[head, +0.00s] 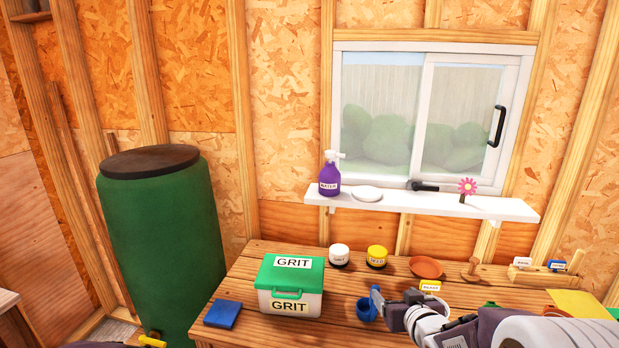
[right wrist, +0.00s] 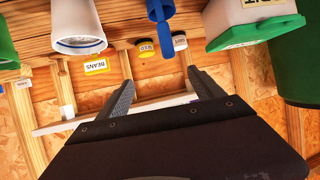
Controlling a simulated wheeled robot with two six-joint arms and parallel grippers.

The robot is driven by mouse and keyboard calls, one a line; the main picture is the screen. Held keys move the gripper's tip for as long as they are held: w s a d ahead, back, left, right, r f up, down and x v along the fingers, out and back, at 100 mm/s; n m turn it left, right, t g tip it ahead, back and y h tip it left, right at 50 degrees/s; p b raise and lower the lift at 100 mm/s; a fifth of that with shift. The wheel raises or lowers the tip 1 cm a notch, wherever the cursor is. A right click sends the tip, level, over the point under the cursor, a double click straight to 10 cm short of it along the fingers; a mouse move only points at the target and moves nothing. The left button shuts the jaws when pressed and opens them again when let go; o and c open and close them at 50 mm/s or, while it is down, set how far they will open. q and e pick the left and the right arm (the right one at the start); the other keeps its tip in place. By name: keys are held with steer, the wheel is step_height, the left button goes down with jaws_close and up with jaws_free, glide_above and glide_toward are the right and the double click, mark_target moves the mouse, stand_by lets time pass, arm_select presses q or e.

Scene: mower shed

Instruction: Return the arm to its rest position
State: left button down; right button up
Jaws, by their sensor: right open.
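My right gripper (head: 393,298) is over the front of the wooden bench (head: 250,258), its arm coming in from the lower right. In the right wrist view its two dark fingers (right wrist: 163,88) are spread apart with nothing between them. A blue cup (head: 365,310) is close beside the gripper in the head view; whether they touch I cannot tell. A blue item also shows in the right wrist view (right wrist: 160,12). My left gripper is in neither view.
A grit box (head: 290,302) with a green lid and a blue pad (head: 222,314) are left of the gripper. Small jars (head: 376,257) and a terracotta saucer (head: 426,267) stand behind. A window sill (head: 440,205) and green barrel (head: 165,235) bound the space.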

steer(key=s+a+f+g, duration=0.2)
steer(key=s+f+g, duration=0.4)
steer(key=s, duration=0.5)
steer(key=s+a+f+g, duration=0.3)
steer(key=s+f+g, duration=0.2)
steer(key=s, duration=0.6)
steer(key=shift+s+a+f+g, duration=0.2)
steer(key=shift+s+f+g, duration=0.2)
steer(key=shift+f, duration=0.15)
steer(key=shift+w, duration=0.1)
